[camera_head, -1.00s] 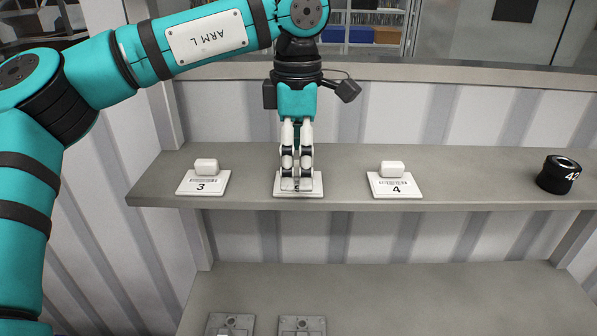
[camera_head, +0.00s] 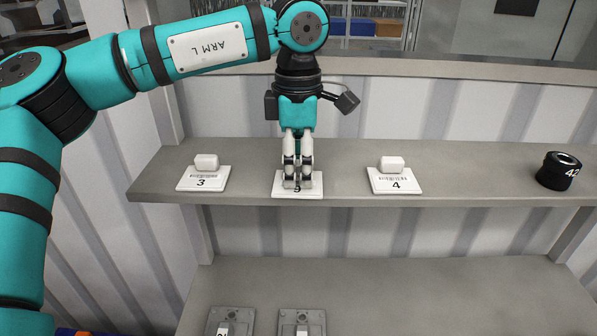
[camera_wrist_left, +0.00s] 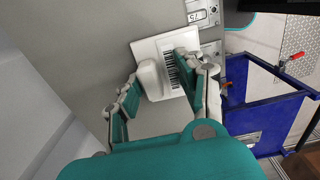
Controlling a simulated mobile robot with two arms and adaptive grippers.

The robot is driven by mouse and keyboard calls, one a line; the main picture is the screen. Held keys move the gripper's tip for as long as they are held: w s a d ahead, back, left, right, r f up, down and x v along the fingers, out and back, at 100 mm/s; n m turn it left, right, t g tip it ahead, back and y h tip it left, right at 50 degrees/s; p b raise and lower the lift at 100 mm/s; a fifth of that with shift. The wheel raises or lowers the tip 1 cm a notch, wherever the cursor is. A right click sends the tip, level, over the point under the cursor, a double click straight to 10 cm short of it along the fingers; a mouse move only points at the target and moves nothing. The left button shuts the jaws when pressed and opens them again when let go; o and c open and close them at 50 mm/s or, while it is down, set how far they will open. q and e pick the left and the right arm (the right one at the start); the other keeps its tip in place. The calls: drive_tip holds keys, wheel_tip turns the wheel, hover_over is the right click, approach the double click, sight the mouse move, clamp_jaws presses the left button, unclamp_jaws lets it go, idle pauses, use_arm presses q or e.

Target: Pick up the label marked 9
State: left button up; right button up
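A white label (camera_head: 314,190) with a raised knob lies on the upper shelf between the other two labels. Its number is mostly hidden behind my fingers, so I cannot read it surely. My left gripper (camera_head: 297,182) points down over this label. In the left wrist view the label (camera_wrist_left: 150,50) shows its white knob (camera_wrist_left: 153,80) and barcode. There the left gripper's fingers (camera_wrist_left: 157,88) stand on either side of the knob, with a gap visible, so it looks open. My right gripper is not in view.
Label 3 (camera_head: 203,182) lies to the left and label 4 (camera_head: 396,184) to the right. A black round part (camera_head: 558,171) marked 42 stands farther right. Two grey metal plates (camera_head: 230,320) lie on the lower shelf (camera_head: 420,295). A blue frame (camera_wrist_left: 262,105) shows in the wrist view.

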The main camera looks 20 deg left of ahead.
use_arm(q)
drive_tip(key=shift+f, duration=0.2)
clamp_jaws()
